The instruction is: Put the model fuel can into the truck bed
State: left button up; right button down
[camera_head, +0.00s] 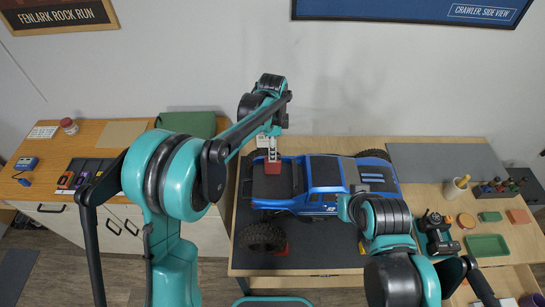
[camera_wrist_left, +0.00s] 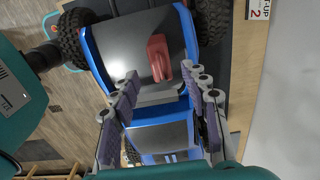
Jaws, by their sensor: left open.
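The red model fuel can (camera_head: 272,168) is in the dark bed (camera_head: 272,186) of the blue truck (camera_head: 325,172), toward the cab side. In the left wrist view the can (camera_wrist_left: 158,58) rests on the dark bed surface (camera_wrist_left: 125,52) between its blue side walls. My left gripper (camera_head: 271,145) is over the bed at the can. In the left wrist view its fingers (camera_wrist_left: 167,84) are spread apart, with the can between and beyond them and a gap on each side. My right arm covers the truck's front lower side; its gripper is hidden.
A loose wheel (camera_head: 262,237) and a red piece (camera_head: 282,250) lie on the dark mat (camera_head: 310,257) in front of the truck. A grey panel (camera_head: 445,162), a cup (camera_head: 455,190) and a green tray (camera_head: 487,246) are on the right. A side cabinet (camera_head: 65,160) stands left.

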pick_arm(q)
notch_tip(320, 180, up, 4)
jog(key=shift+r, duration=0.1)
jog(key=shift+a+r, duration=0.1)
jog(key=shift+r, duration=0.05)
jog(key=s+a+r+n+t, duration=0.3)
jog(key=s+a+r+n, duration=0.45)
jog(key=s+a, duration=0.25)
jog(key=s+a+f+n+t, duration=0.1)
jog(key=s+a+n+t, duration=0.1)
jog(key=s+n, duration=0.3)
jog(key=s+a+f+n+t, duration=0.2)
jog(key=s+a+n, duration=0.3)
jog(key=s, duration=0.3)
jog(key=shift+s+a+f, duration=0.15)
jog(key=shift+s+a, duration=0.05)
jog(key=shift+a, duration=0.1)
jog(key=shift+f+n, duration=0.1)
jog(key=shift+n, duration=0.15)
